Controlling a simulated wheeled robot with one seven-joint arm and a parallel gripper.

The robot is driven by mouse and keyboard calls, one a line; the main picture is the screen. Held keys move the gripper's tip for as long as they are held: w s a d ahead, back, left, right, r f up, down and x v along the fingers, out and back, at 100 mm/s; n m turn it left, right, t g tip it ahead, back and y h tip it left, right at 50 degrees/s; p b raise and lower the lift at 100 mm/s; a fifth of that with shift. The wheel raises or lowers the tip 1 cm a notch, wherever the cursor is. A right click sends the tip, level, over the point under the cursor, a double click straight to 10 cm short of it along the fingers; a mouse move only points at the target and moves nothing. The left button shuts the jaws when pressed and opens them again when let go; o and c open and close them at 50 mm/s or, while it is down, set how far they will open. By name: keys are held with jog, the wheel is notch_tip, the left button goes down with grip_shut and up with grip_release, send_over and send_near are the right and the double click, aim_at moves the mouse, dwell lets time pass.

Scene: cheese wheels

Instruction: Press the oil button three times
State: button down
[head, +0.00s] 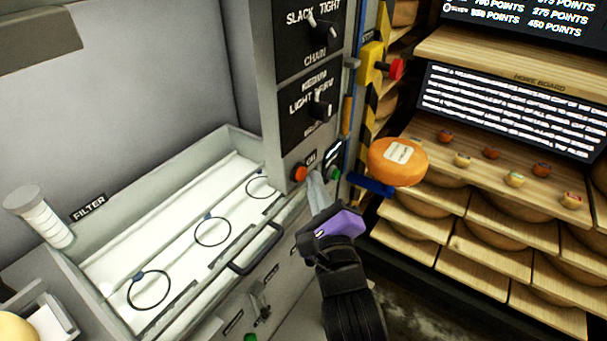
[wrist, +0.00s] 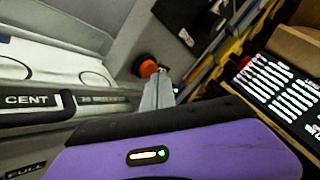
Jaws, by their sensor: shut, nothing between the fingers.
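The orange button (head: 299,173) sits low on the grey control column, beside a small label that seems to read OIL. It also shows in the wrist view (wrist: 148,68). A green button (head: 334,174) sits to its right under another label. My gripper (head: 312,177) is shut and empty, with its purple body below. Its tips are just right of the orange button in the head view, between the two buttons. In the wrist view my gripper (wrist: 161,76) overlaps the button's right edge. I cannot tell whether the tips touch it.
Left is a grey tray (head: 180,160) with black rings and a drawer handle (head: 256,250). Above are dials (head: 322,108). A red knob on a yellow box (head: 394,69) and an orange cheese wheel (head: 397,162) stand right, before wooden shelves (head: 500,275).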

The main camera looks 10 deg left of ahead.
jog(key=shift+w+a+b, duration=0.1)
jog(key=shift+a+b, duration=0.25)
jog(key=shift+b, duration=0.15)
dwell(0.4)
dwell(0.3)
jog(key=shift+s+d+p, duration=0.3)
jog(key=shift+d, duration=0.45)
jog(key=shift+s+d+p, duration=0.3)
jog(key=shift+d+p, duration=0.05)
jog(key=shift+d, duration=0.45)
jog(key=shift+s+d+p, duration=0.25)
jog(key=shift+d+p, duration=0.1)
jog(key=shift+d, duration=0.4)
jog(key=shift+s+d+p, duration=0.3)
jog(key=shift+d+p, duration=0.05)
jog(key=shift+d, duration=0.45)
